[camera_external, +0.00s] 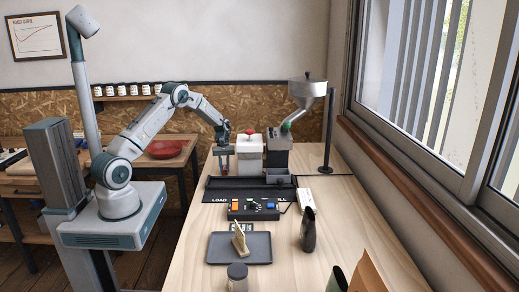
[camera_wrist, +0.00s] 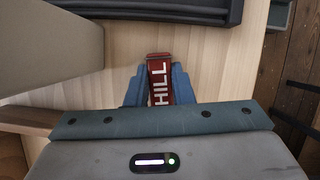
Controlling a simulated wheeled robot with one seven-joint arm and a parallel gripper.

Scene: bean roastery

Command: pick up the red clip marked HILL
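The red clip (camera_wrist: 160,82) with HILL in white letters is between the two blue fingers of my gripper (camera_wrist: 160,88) in the wrist view. The fingers press against both its sides, with no clear gap showing. In the external view my gripper (camera_external: 222,162) points down at the far left of the bench, left of the white box-shaped machine. The clip is too small there to make out clearly, and I cannot tell whether it touches the bench.
The white machine (camera_external: 250,156) with a red knob stands close right of my gripper. A hopper grinder (camera_external: 307,90) stands further right. A black tray (camera_external: 235,190) lies in front. A grey tray (camera_external: 220,248) and a dark pitcher (camera_external: 308,232) are nearer the camera.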

